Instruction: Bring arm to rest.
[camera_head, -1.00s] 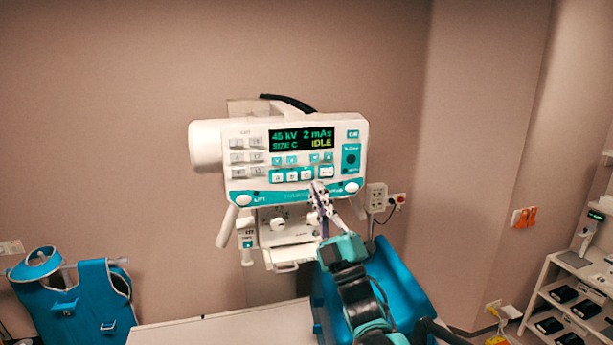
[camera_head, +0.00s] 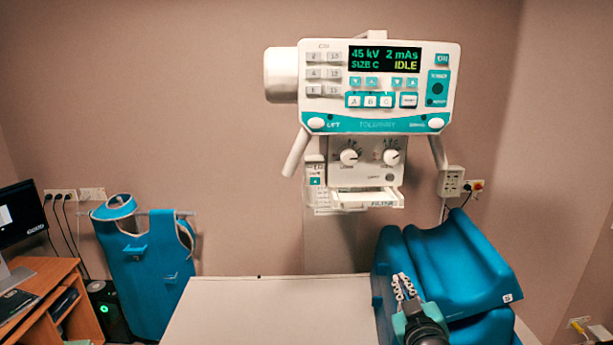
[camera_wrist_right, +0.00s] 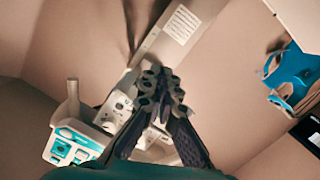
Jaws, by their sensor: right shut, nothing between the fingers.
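My right gripper (camera_head: 405,283) is low at the right of the head view, in front of the blue padded cushions (camera_head: 462,262), with its arm coming in from the bottom edge. It is shut and empty. In the right wrist view, its dark fingers (camera_wrist_right: 161,82) are together in the middle, with the white X-ray unit behind them. In the head view the X-ray unit's control panel (camera_head: 362,88) is well above and apart from the gripper. Its display (camera_head: 385,58) reads 45 kV, 2 mAs, SIZE C and IDLE. My left gripper is not in view.
A pale table top (camera_head: 270,312) lies clear at the bottom centre. A blue apron (camera_head: 150,268) hangs at the left. A wooden desk (camera_head: 50,290) with a monitor (camera_head: 22,222) stands at the far left. A wall socket box (camera_head: 451,182) is right of the unit.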

